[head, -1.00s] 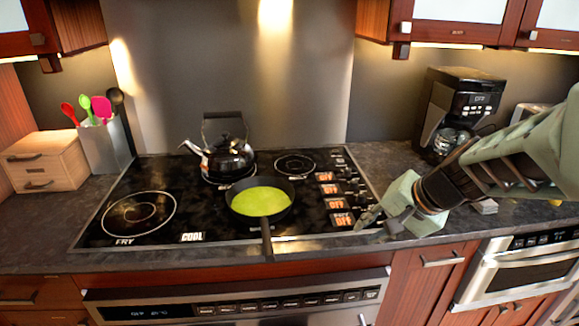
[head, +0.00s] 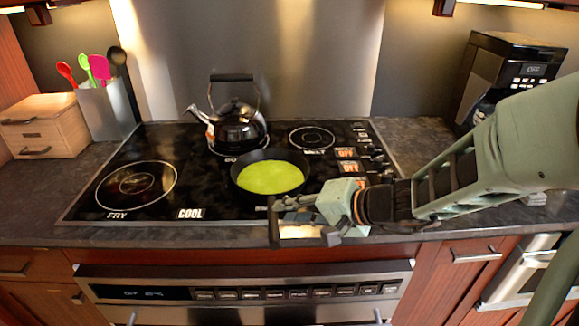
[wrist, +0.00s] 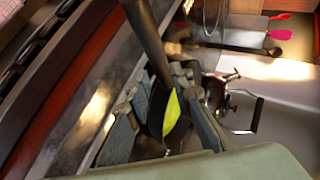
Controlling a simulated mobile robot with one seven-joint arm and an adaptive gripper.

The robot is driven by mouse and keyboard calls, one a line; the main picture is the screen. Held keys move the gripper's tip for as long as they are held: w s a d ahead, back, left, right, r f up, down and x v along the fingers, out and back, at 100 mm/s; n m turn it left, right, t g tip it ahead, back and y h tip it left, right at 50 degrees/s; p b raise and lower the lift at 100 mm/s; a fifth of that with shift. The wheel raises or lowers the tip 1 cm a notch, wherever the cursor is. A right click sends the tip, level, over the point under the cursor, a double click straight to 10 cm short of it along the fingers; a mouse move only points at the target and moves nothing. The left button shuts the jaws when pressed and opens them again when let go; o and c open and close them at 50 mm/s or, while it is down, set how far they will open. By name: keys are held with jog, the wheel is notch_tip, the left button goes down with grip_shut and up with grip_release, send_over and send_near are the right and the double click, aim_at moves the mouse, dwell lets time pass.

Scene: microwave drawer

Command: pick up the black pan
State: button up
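The black pan (head: 240,177) sits on the front middle of the cooktop with a flat green layer inside. Its dark handle (head: 273,232) points toward me, past the cooktop's front edge. My gripper (head: 284,208) is at the handle, just in front of the pan, reaching in from the right. In the wrist view, the handle (wrist: 150,45) runs down toward the space between my gripper's spread fingers (wrist: 165,112). The fingers look open, with no clear grip on the handle. The pan (wrist: 157,108) shows beyond them, partly hidden by the fingers.
A black kettle (head: 238,130) stands behind the pan on the cooktop (head: 215,195). A coffee maker (head: 505,80) is at the back right. A utensil holder (head: 106,110) and a wooden box (head: 45,125) are at the left. The cooktop's left side is clear.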

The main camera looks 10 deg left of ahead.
aim_at(273, 212)
jog(key=shift+x, duration=2.7)
jog(key=shift+r, duration=0.1)
grip_shut()
jog(key=shift+r, duration=0.1)
